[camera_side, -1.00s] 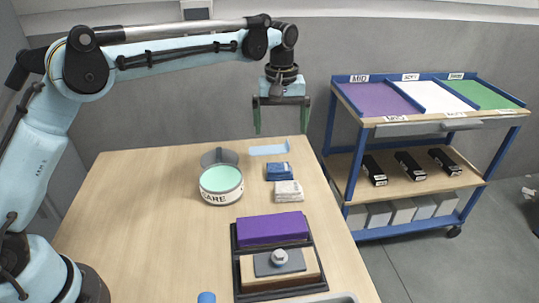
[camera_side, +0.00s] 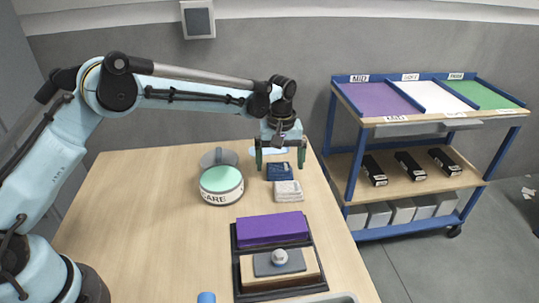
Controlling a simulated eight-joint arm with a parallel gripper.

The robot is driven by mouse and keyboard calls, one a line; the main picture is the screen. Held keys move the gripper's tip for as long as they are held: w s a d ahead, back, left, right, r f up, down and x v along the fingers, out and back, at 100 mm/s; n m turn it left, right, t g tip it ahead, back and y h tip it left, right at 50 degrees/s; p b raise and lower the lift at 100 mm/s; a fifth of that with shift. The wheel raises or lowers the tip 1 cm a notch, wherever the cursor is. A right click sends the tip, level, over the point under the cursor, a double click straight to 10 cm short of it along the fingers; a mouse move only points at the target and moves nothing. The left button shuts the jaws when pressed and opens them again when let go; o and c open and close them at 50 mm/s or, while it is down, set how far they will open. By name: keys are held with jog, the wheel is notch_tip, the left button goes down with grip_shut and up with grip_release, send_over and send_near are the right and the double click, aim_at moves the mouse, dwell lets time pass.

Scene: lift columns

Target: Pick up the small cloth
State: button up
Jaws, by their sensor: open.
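Two small folded cloths lie on the wooden table, a dark blue one (camera_side: 280,172) and a whitish one (camera_side: 287,191) just in front of it. I cannot tell which one the task means. My gripper (camera_side: 280,166) is open and points down, with its two green fingers apart. In the picture the fingers stand on either side of the blue cloth; their height above it is hard to tell. Nothing shows between the fingers except the blue cloth. A light blue flat thing lies behind, mostly hidden by my gripper.
A round tin with a mint top (camera_side: 221,185) stands left of the cloths. A black tray (camera_side: 236,262) holding a purple block (camera_side: 272,229) and a knobbed block (camera_side: 279,268) lies in front. A blue cart (camera_side: 354,187) stands to the right. The table's left side is clear.

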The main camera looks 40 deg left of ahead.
jog(key=shift+f, duration=0.85)
jog(key=shift+c, duration=0.2)
jog(key=c, duration=1)
jog(key=shift+r, duration=0.55)
notch_tip(320, 180, up, 3)
jog(key=shift+f, duration=0.2)
jog(key=s+d+r, duration=0.2)
jog(key=d, duration=0.1)
jog(key=s+d+r, duration=0.5)
jog(key=d, duration=0.1)
jog(key=shift+s+r, duration=0.15)
jog(key=shift+s, duration=0.05)
